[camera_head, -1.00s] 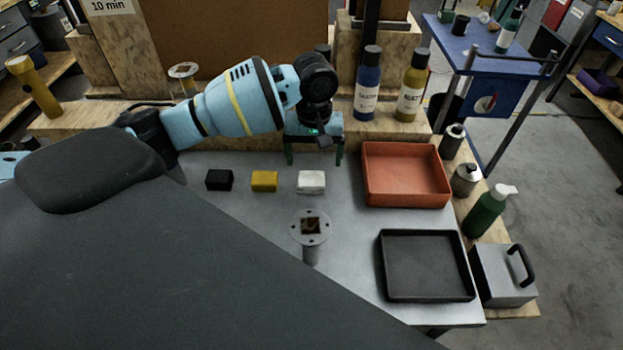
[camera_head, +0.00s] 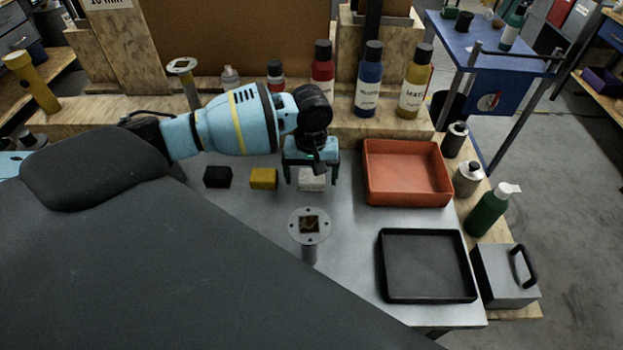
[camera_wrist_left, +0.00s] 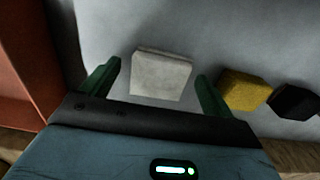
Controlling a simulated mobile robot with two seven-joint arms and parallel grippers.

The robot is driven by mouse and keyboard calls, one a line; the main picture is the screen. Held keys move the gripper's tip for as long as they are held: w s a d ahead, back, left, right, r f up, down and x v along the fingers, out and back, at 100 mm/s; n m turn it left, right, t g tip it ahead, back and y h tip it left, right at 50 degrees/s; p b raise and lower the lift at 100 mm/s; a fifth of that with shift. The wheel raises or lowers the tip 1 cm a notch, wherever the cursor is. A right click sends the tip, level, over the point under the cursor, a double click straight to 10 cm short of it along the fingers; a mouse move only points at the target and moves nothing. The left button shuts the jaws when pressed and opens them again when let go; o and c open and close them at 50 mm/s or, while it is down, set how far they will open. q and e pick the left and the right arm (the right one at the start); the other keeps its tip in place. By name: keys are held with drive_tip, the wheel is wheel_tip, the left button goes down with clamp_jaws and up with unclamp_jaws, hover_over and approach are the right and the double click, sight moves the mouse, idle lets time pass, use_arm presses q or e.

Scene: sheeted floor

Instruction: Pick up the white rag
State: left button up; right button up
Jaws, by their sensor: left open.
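The white rag (camera_head: 312,180) is a small folded block on the grey metal table top (camera_head: 262,215), partly hidden behind my left gripper in the head view. My left gripper (camera_head: 312,181) is open above it, with its green fingers pointing down on either side. In the left wrist view the white rag (camera_wrist_left: 161,74) lies between and just beyond the two open green fingers (camera_wrist_left: 158,90). It does not appear gripped. My right gripper is not in view.
A yellow block (camera_head: 264,178) and a black block (camera_head: 217,177) lie in a row left of the rag. An orange tray (camera_head: 408,200) is close on the right, with a black tray (camera_head: 427,297) in front of it. A flanged metal post (camera_head: 309,226) stands nearer. Several bottles line the back shelf.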

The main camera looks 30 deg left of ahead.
sight(311, 176)
use_arm(q)
drive_tip(key=c, duration=1.1)
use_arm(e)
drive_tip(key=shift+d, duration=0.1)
use_arm(q)
drive_tip(key=shift+o, duration=0.2)
drive_tip(key=shift+r, duration=0.15)
wheel_tip(311, 176, up, 9)
drive_tip(key=shift+p, duration=0.55)
drive_tip(key=shift+r, duration=0.4)
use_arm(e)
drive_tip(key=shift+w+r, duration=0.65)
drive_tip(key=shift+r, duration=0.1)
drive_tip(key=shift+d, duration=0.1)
use_arm(q)
drive_tip(key=shift+o, duration=1.2)
drive_tip(key=shift+c, duration=0.8)
drive_tip(key=shift+r, duration=0.1)
